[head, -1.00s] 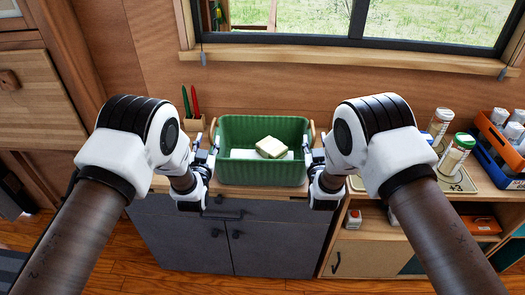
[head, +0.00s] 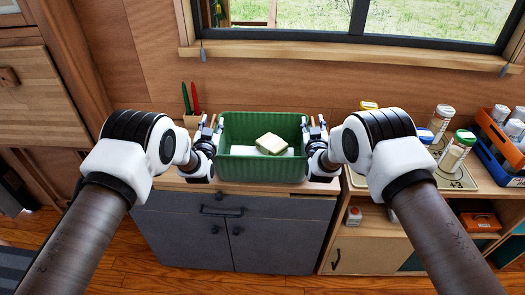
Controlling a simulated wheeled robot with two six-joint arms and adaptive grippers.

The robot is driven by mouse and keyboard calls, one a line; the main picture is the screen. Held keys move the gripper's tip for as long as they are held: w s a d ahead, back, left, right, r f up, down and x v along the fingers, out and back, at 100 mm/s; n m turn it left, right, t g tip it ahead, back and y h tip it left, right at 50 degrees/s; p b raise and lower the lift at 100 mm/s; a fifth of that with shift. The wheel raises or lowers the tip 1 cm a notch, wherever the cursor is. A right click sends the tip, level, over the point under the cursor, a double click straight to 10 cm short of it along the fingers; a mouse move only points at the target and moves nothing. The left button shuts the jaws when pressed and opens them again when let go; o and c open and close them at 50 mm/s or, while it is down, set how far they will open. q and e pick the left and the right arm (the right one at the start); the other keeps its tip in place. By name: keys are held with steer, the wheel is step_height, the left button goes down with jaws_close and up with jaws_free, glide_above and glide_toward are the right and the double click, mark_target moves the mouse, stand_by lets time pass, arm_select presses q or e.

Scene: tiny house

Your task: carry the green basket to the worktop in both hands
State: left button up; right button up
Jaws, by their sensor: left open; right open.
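The green basket (head: 262,170) stands upright in the head view, on or just over the wooden worktop (head: 180,184) above grey cabinet doors. A pale, sandwich-like block (head: 271,144) and something white lie inside it. My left gripper (head: 212,134) is open at the basket's left side. My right gripper (head: 312,134) is open at its right side. Both grippers are close to the basket's ends. I cannot tell whether the fingers touch it. The basket's underside is hidden.
A holder with red and green-handled tools (head: 192,108) stands behind my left gripper. At right are spice jars (head: 456,152) on a tray and an orange and blue crate (head: 500,150) of bottles. A window (head: 350,20) is behind. The worktop's front edge is close to the basket.

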arm_select(q)
jaws_close()
arm_select(e)
jaws_close()
